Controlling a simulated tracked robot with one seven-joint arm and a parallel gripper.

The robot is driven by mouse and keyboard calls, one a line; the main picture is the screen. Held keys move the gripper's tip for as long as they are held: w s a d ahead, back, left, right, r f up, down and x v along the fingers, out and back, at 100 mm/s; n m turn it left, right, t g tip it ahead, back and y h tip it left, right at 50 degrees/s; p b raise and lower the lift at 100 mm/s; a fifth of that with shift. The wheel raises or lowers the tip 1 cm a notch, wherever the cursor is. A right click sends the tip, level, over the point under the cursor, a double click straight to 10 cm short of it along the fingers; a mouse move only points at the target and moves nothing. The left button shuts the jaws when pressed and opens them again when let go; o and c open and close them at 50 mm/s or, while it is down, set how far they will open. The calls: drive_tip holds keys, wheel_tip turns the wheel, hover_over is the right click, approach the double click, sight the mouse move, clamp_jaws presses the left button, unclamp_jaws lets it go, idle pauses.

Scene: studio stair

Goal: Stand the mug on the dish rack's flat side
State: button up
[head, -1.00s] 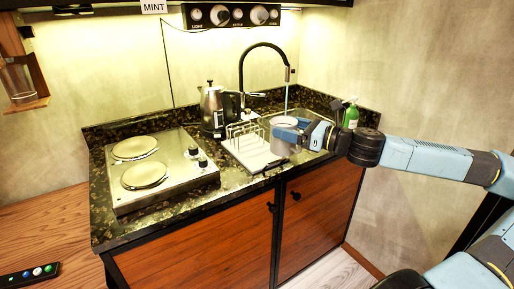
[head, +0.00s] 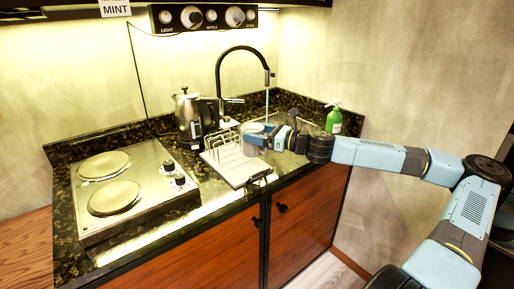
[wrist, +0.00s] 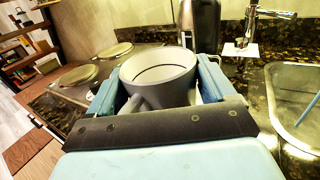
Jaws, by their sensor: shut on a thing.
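The grey mug (head: 252,130) is upright at the right rear part of the dish rack. The dish rack has a white flat side (head: 238,168) and wire prongs (head: 219,143) at its left and back. I cannot tell whether the mug's base touches the flat side. My gripper (head: 262,139) comes in from the right and is shut on the mug. In the wrist view the mug (wrist: 160,75) sits between the two blue fingers, its open rim up and its inside seeming empty. Its base is hidden there.
A steel kettle (head: 190,120) stands behind the rack. A two-plate hob (head: 135,190) is to the left. The sink (wrist: 297,100) and black tap (head: 240,50) are right and behind; a green bottle (head: 334,121) stands at the far right. The flat side's front is clear.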

sight(254, 147)
drive_tip(key=w+f, duration=0.1)
drive_tip(key=w+a+f, duration=0.1)
drive_tip(key=w+f, duration=0.1)
drive_tip(key=shift+f, duration=0.25)
drive_tip(key=shift+w+f, duration=0.1)
drive_tip(key=shift+f, duration=1.6)
drive_tip(key=o, duration=1.2)
drive_tip(key=shift+o, duration=0.2)
drive_tip(key=shift+d, duration=0.1)
drive_tip(key=v, duration=1.1)
drive_tip(key=shift+d, duration=0.35)
